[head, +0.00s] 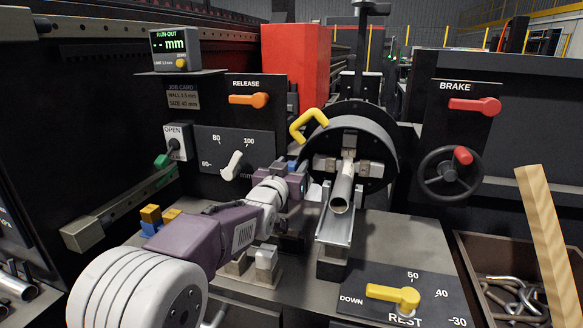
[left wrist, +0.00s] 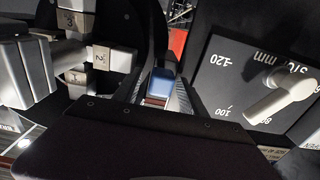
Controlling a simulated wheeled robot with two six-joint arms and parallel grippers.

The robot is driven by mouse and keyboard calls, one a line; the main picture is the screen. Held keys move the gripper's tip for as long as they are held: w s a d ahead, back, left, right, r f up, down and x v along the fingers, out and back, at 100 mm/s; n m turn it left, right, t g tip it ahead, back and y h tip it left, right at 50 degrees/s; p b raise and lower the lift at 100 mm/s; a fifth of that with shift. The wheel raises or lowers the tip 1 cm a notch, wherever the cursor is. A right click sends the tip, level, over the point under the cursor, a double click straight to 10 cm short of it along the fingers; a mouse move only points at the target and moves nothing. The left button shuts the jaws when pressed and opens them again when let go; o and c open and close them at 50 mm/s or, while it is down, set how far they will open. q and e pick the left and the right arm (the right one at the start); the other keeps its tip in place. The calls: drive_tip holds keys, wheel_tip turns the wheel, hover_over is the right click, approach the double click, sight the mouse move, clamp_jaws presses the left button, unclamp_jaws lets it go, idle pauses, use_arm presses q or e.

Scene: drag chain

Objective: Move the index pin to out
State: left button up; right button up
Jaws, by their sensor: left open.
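A small blue-topped piece, which looks like the index pin (head: 292,165), shows beside the chuck (head: 383,150) in the head view, mostly hidden by my left gripper (head: 299,178). In the left wrist view, its blue end (left wrist: 160,84) with a dark red part below lies between the two grey fingers of my left gripper. These fingers are open, one on each side of it. I cannot tell whether either finger touches it. No label for its positions can be read. My right gripper is in neither view.
A metal tube (head: 342,190) sticks out of the chuck above a trough (head: 334,226). A yellow hooked handle (head: 309,124) is just above my gripper. A white dial pointer (head: 232,166) is left. A yellow REST lever (head: 393,295) sits front right, beside a chain bin (head: 515,294).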

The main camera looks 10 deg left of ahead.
use_arm(q)
clamp_jaws()
idle(1.3)
